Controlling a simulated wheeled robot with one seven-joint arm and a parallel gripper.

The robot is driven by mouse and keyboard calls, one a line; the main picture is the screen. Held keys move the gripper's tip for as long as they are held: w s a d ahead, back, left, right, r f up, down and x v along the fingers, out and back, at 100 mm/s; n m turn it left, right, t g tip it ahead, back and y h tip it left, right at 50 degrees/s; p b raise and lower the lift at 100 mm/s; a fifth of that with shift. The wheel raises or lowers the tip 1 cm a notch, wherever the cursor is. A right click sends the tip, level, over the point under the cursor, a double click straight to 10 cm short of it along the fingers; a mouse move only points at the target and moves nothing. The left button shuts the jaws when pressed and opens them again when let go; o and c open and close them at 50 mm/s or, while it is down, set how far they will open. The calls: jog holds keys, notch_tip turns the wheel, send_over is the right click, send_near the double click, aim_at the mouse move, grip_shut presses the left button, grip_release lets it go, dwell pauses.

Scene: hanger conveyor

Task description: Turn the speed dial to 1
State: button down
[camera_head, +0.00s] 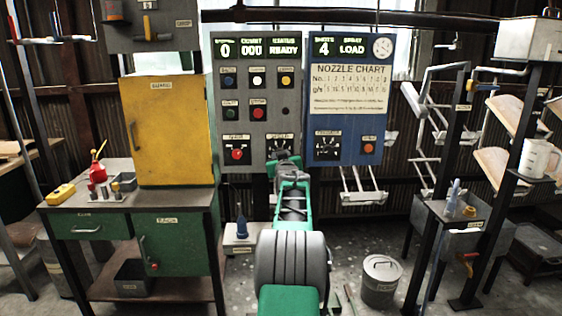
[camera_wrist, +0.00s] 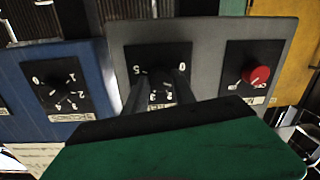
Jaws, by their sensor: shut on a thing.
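The speed dial (camera_head: 281,144) is on a black square plate low on the right of the grey control panel (camera_head: 228,110). In the wrist view, which is turned upside down, its plate (camera_wrist: 158,56) shows white numbers, among them 5, 0, 3 and 2. My gripper (camera_head: 286,163) reaches up to the dial from below. Its two dark fingers (camera_wrist: 159,84) are shut around the knob at the plate's middle. The fingers and the green gripper body hide the knob, so its pointer setting cannot be read. The panel's top left display (camera_head: 225,49) shows 0.
A red switch (camera_head: 236,153) sits left of the dial; it also shows in the wrist view (camera_wrist: 256,76). The blue panel's dial (camera_head: 326,148) is close on the right. Coloured buttons (camera_head: 258,82) are above. A yellow cabinet (camera_head: 170,130) stands left, and wire hangers (camera_head: 360,190) hang right.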

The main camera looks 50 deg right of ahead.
dwell(0.4)
jog(key=c, duration=1)
grip_release()
jog(key=shift+c, duration=0.2)
jog(key=b+v, duration=0.1)
jog(key=v, duration=0.6)
jog(key=shift+s+a, duration=0.25)
jog(key=shift+a, duration=0.1)
